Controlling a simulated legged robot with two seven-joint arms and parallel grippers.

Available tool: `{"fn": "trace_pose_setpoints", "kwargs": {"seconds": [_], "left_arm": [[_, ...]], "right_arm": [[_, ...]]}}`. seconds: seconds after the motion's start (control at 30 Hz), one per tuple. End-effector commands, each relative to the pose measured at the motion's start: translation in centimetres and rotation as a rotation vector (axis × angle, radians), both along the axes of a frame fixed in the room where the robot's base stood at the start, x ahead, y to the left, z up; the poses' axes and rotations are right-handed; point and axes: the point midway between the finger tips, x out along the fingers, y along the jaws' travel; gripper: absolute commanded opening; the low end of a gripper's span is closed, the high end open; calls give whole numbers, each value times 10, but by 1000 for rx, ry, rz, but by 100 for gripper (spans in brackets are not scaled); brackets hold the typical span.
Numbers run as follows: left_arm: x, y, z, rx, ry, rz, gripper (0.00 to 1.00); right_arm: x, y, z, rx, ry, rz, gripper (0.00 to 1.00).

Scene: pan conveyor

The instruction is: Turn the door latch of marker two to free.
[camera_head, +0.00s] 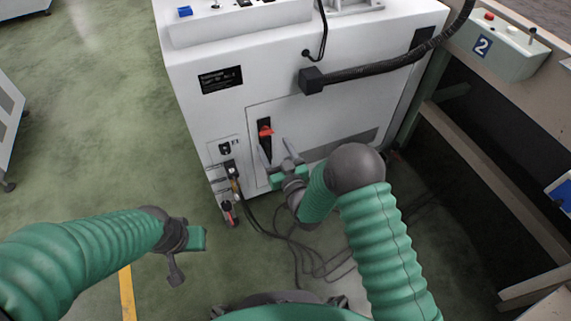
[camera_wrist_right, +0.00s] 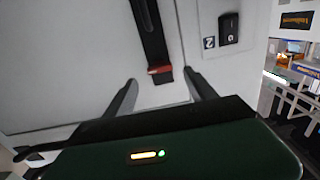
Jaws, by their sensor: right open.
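The door latch (camera_head: 265,130) is a black upright plate with a red handle on the white machine's door. It also shows in the right wrist view (camera_wrist_right: 149,31), with its red part (camera_wrist_right: 160,71) at the lower end. My right gripper (camera_head: 275,152) is open and empty, just in front of and below the latch. In the right wrist view its fingertips (camera_wrist_right: 160,79) stand apart, on either side of the red part. I cannot tell whether they touch anything. My left gripper (camera_head: 182,262) hangs over the floor at the lower left, away from the machine; its jaw state is unclear.
A black switch (camera_wrist_right: 229,29) on a pale plate sits beside the door. Cables (camera_head: 290,240) lie on the floor below. A thick black hose (camera_head: 385,65) crosses the machine's upper front. A box marked 2 (camera_head: 505,45) stands upper right.

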Motion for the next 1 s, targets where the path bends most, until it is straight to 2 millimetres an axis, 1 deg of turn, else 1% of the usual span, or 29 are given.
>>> {"fn": "trace_pose_setpoints", "kwargs": {"seconds": [0.03, 0.1, 0.2, 0.3, 0.4, 0.5, 0.57, 1.0], "left_arm": [[0, 0, 16, 0, 0, 0, 0], [0, 0, 24, 0, 0, 0, 0], [0, 0, 35, 0, 0, 0, 0], [0, 0, 43, 0, 0, 0, 0], [0, 0, 48, 0, 0, 0, 0], [0, 0, 49, 0, 0, 0, 0], [0, 0, 49, 0, 0, 0, 0], [0, 0, 49, 0, 0, 0, 0]], "right_arm": [[-15, -5, 7, -2, 8, 0, 65], [-35, -12, 6, -2, 8, 0, 65], [-64, -21, 5, -2, 8, -1, 65], [-88, -29, 3, -1, 7, -1, 65], [-105, -34, 1, -2, 5, 0, 65], [-114, -37, 1, -1, 3, 0, 65], [-116, -38, 0, 0, 1, 0, 65], [-116, -38, 0, -1, 3, -1, 65]]}}
